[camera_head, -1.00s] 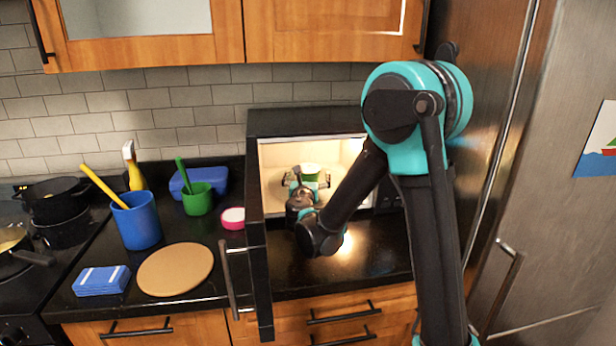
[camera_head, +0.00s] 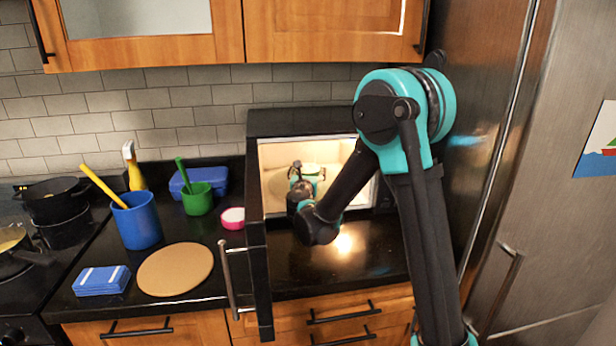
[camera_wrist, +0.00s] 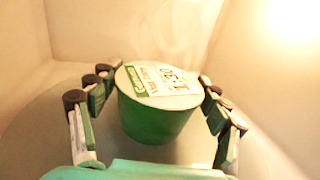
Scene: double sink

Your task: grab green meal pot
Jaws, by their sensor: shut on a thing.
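The green meal pot (camera_wrist: 155,118) has a white printed lid and is inside the lit microwave (camera_head: 318,128). It is tilted in the wrist view, and a small part of it shows in the head view (camera_head: 311,169). My gripper (camera_wrist: 160,95) reaches through the open microwave door and is shut on the pot, with one finger on each side of it. The fingers sit close to the pot's rim. The round plate (camera_wrist: 40,130) lies beneath the pot. I cannot tell whether the pot still touches the plate.
The microwave door (camera_head: 258,270) stands open towards the front, just left of my arm. To its left are a pink-rimmed bowl (camera_head: 233,213), a green cup (camera_head: 197,203), a blue cup (camera_head: 138,225) and a round board (camera_head: 175,270). The fridge (camera_head: 560,240) is at the right.

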